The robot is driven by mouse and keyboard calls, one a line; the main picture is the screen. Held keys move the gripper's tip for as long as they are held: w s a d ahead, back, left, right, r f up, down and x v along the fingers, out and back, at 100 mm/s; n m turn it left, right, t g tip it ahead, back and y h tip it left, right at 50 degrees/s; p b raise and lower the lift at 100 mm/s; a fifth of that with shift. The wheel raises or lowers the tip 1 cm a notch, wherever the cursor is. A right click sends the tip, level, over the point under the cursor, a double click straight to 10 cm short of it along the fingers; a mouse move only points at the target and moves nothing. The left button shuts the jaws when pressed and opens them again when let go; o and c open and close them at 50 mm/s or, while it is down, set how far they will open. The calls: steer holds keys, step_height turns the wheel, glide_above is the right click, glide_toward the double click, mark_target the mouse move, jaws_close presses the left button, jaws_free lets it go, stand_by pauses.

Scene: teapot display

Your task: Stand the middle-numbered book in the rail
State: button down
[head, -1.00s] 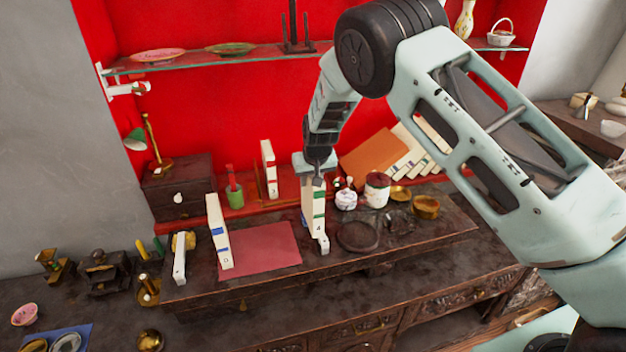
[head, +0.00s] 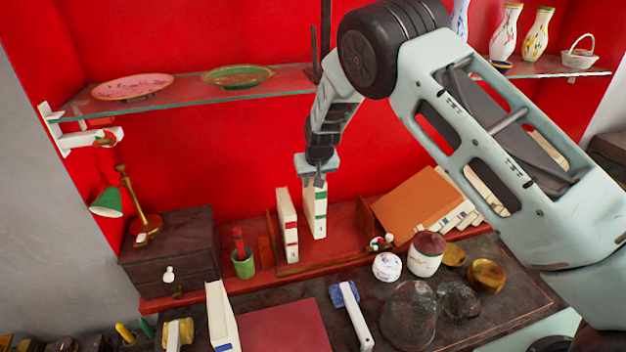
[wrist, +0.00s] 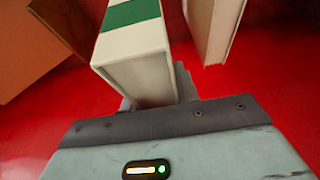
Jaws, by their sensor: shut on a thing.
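My gripper (head: 318,182) is shut on the top of the green-banded white book (head: 316,212), which hangs upright over the red shelf. It also fills the middle of the wrist view (wrist: 135,55). The red-banded book (head: 288,228) stands upright just left of it in the head view, with a narrow gap between. The rail (head: 364,214) is a wooden rack on the shelf, its ends at either side of these books. I cannot tell whether the held book touches the rail's floor. The blue-banded book (head: 222,318) stands at the front left. The spine numbers are too small to read surely.
An orange book (head: 415,205) leans with white volumes right of the rail. A green cup (head: 243,264), a red-lidded jar (head: 426,255) and a white pot (head: 386,267) stand nearby. The glass shelf (head: 190,98) runs above. A red mat (head: 285,330) lies in front.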

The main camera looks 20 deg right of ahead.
steer(key=shift+w+f+b, duration=0.15)
steer(key=shift+f+b, duration=2.5)
steer(key=shift+f, duration=1.35)
steer(key=shift+f+b, duration=0.3)
steer(key=shift+f, duration=0.1)
steer(key=c, duration=1)
jaws_free()
steer(key=shift+o, duration=0.2)
